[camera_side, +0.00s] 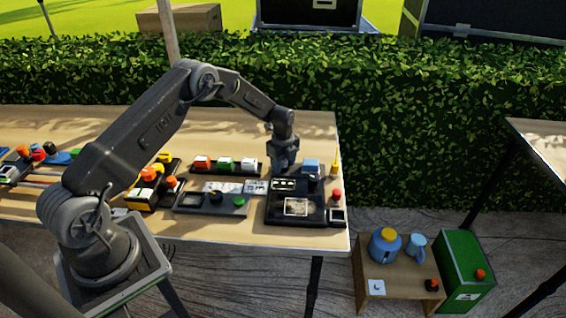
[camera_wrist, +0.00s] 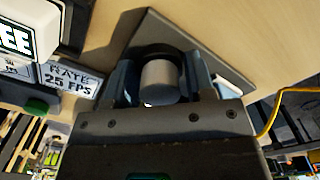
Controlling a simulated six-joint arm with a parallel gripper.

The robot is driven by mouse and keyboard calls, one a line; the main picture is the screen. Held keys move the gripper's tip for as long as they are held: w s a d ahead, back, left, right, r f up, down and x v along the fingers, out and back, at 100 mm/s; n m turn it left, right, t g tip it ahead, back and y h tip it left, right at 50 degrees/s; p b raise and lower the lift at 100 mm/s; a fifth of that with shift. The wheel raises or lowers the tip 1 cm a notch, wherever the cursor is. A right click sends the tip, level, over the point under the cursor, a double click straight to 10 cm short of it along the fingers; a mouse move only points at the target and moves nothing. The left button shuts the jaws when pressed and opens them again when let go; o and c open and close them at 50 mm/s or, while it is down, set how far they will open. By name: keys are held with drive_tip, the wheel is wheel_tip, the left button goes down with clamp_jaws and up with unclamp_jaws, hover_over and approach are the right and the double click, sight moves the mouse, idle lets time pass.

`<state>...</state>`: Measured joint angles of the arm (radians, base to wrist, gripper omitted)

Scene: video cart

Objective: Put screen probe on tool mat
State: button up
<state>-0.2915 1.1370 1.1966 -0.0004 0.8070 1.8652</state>
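My gripper (camera_side: 284,163) points down over the dark equipment at the right end of the table. In the wrist view a short grey cylinder (camera_wrist: 159,82), which may be the screen probe, is between the two fingers of my gripper (camera_wrist: 162,88). A dark round rim shows behind it. I cannot tell whether the fingers press on it. Beyond it lies a flat dark grey plate (camera_wrist: 222,66) on the pale tabletop, perhaps the tool mat. In the side view my gripper hides the cylinder.
A dark panel (camera_side: 275,214) with a small screen (camera_side: 296,207) lies below my gripper. A blue-topped block (camera_side: 311,165) stands close on its right, with a red button (camera_side: 336,195) beyond. A "RATE 25 FPS" label (camera_wrist: 72,78) and yellow cable (camera_wrist: 270,115) flank the wrist view.

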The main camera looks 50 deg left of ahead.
drive_tip(key=shift+o, duration=0.4)
drive_tip(key=s+d+r+n+t, duration=0.1)
drive_tip(key=s+d+r+n, duration=0.15)
drive_tip(key=r, duration=0.95)
drive_tip(key=s+d+r+n, duration=0.2)
drive_tip(key=d+r, duration=0.1)
drive_tip(key=r, duration=0.9)
drive_tip(key=s+d+r+n+t, duration=0.2)
drive_tip(key=s+d+r+n, duration=0.3)
drive_tip(key=s, duration=0.4)
drive_tip(key=s+d+r+n+t, duration=0.1)
drive_tip(key=s+d+r+n, duration=0.2)
drive_tip(key=s+r, duration=0.55)
drive_tip(key=s+d+f+n, duration=0.1)
drive_tip(key=s+f+n, duration=0.1)
drive_tip(key=s, duration=0.4)
drive_tip(key=s+d+f+n+t, duration=0.1)
drive_tip(key=s+f+n, duration=0.1)
drive_tip(key=s, duration=0.4)
drive_tip(key=shift+d+n+t, duration=0.3)
drive_tip(key=shift+n, duration=0.45)
